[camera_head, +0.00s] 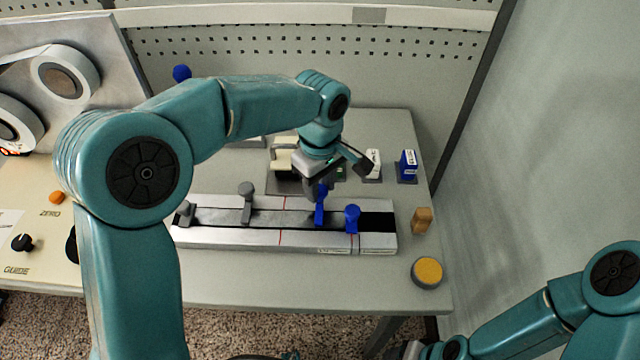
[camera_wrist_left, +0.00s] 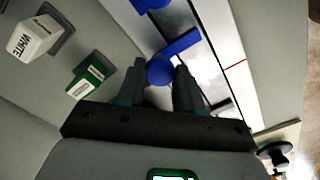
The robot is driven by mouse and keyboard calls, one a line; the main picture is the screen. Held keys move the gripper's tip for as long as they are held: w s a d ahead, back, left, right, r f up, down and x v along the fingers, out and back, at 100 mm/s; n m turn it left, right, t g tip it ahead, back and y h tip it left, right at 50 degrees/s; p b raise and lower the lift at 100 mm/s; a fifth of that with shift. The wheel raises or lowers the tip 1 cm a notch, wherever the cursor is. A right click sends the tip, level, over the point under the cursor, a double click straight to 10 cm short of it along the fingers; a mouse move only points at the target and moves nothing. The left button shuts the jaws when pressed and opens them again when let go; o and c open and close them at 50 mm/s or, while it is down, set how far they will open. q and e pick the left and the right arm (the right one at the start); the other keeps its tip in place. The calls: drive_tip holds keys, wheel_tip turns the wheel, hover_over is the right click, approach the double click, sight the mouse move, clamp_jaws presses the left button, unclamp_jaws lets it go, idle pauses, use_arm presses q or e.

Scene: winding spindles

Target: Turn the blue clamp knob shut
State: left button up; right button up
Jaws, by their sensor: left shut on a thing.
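A blue clamp (camera_head: 320,207) stands on the silver rail (camera_head: 215,240), with a second blue clamp (camera_head: 352,217) just to its right. My left gripper (camera_head: 318,188) reaches down from above onto the first one. In the left wrist view a round blue knob (camera_wrist_left: 160,70) lies between the fingertips of my left gripper (camera_wrist_left: 163,78), which are shut on it. A blue bar (camera_wrist_left: 183,42) extends from beside the knob across the rail. The gripper hides part of the clamp in the head view.
Two grey clamps (camera_head: 247,200) (camera_head: 185,210) stand on the rail's left part. White (camera_head: 373,162) and blue (camera_head: 408,165) labelled blocks stand behind it; a green one (camera_wrist_left: 92,78) is near my gripper. A yellow-topped disc (camera_head: 427,272) and wooden block (camera_head: 422,220) sit right.

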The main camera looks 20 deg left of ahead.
sight(320, 189)
use_arm(q)
drive_tip(key=shift+w+r, duration=0.15)
drive_tip(key=shift+r, duration=0.1)
idle(0.3)
drive_tip(key=o, duration=0.9)
drive_tip(key=shift+o, duration=0.7)
drive_tip(key=shift+f, duration=0.1)
wheel_tip(320, 189, up, 16)
drive_tip(key=p, duration=0.2)
drive_tip(key=shift+s, duration=0.2)
